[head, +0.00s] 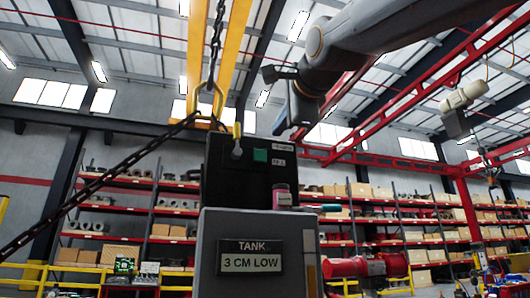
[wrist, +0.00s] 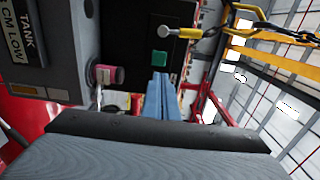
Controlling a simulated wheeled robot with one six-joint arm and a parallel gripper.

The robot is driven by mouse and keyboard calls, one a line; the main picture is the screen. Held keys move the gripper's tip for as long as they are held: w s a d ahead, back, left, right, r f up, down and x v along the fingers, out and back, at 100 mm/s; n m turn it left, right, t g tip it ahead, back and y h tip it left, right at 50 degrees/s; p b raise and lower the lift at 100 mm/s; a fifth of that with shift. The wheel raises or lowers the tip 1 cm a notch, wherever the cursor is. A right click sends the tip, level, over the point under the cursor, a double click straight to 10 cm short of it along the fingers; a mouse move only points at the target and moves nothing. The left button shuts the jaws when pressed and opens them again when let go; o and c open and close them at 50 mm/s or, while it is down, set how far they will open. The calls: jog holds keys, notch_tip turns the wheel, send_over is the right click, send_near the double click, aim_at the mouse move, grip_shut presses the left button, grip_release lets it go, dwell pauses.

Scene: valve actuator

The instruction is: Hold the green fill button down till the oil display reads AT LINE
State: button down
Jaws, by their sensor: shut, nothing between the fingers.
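The green button (head: 260,155) sits on the black upper panel of the grey tank unit. It also shows in the wrist view (wrist: 159,58), just beyond my fingertips. The oil display (head: 252,263) reads TANK 3 CM LOW; it appears turned sideways at the left of the wrist view (wrist: 20,45). My gripper (head: 281,130) is above and right of the button in the head view. Its blue fingers (wrist: 160,78) are shut together and empty, pointing toward the panel. The tips look apart from the button, but the exact gap cannot be told.
A pink-red capped part (head: 282,197) sits on the tank unit's top, right of the panel. A yellow-ended lever or connector (head: 237,140) is left of the button. Red shelving (head: 120,205) stands behind.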

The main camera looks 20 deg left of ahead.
jog(key=p, duration=0.6)
send_near(260, 155)
jog(key=x, duration=0.5)
jog(key=shift+r, duration=0.1)
jog(key=shift+w+a, duration=0.4)
jog(key=shift+w, duration=0.2)
